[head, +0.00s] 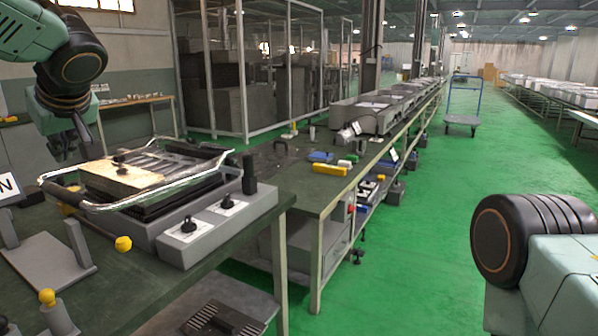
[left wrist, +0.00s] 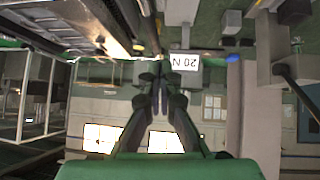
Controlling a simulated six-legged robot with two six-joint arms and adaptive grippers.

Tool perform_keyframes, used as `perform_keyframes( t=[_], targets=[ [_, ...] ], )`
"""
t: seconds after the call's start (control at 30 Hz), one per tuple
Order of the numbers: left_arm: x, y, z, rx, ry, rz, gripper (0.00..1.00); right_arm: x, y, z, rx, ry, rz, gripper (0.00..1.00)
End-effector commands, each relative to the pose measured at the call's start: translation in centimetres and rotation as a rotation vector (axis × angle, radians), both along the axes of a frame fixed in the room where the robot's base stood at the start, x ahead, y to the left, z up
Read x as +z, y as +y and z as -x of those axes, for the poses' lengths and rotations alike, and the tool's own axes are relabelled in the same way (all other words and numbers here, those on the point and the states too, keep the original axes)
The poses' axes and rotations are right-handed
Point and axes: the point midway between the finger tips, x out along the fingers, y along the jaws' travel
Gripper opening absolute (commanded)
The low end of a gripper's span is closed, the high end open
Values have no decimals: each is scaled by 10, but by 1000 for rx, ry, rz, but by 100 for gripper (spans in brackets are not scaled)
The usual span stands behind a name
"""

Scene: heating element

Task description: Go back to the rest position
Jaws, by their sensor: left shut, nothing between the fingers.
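My left gripper (head: 68,143) hangs at the left of the head view, above and behind the left end of the heating device. In the left wrist view its two dark fingers (left wrist: 160,88) are together with nothing between them. The heating device (head: 185,230) stands on the near table, with a grey box, black knobs and a bright tubular handle (head: 130,204) around a ribbed top plate. A tan plate (head: 122,178) with a black knob lies on top. My right arm shows at the lower right, but its gripper is out of view.
A long green table (head: 290,180) runs away behind the device, with yellow and blue parts on it. A grey bracket (head: 45,262) and yellow knobs stand at the near left. A white "20 N" label (left wrist: 184,62) shows in the left wrist view.

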Motion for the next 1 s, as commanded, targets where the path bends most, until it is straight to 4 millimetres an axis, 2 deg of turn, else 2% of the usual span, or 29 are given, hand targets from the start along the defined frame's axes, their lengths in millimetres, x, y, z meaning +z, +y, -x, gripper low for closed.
perform_keyframes(
  t=[0.13,0.27,0.37,0.47,0.57,0.6,0.73,0.87,1.0],
  targets=[
    [-3,-14,-16,-153,16,-4,0,0,0,0,0,0,0,0],
    [-16,-36,-28,-314,29,7,0,0,0,0,0,0,0,0],
    [-30,-59,-35,-455,32,19,0,0,0,0,0,0,0,0],
    [-59,-89,-40,-618,40,38,0,0,0,0,0,0,0,0],
    [-106,-122,-39,-785,53,60,0,0,0,0,0,0,0,0],
    [-129,-134,-36,-842,58,71,0,0,0,0,0,0,0,0],
    [-207,-166,-15,-981,76,102,0,0,0,0,0,0,0,0],
    [-283,-182,23,-1046,115,118,0,0,0,0,0,0,0,0],
    [-356,-185,78,-1060,193,128,0,0,0,0,0,0,0,0]
  ],
)
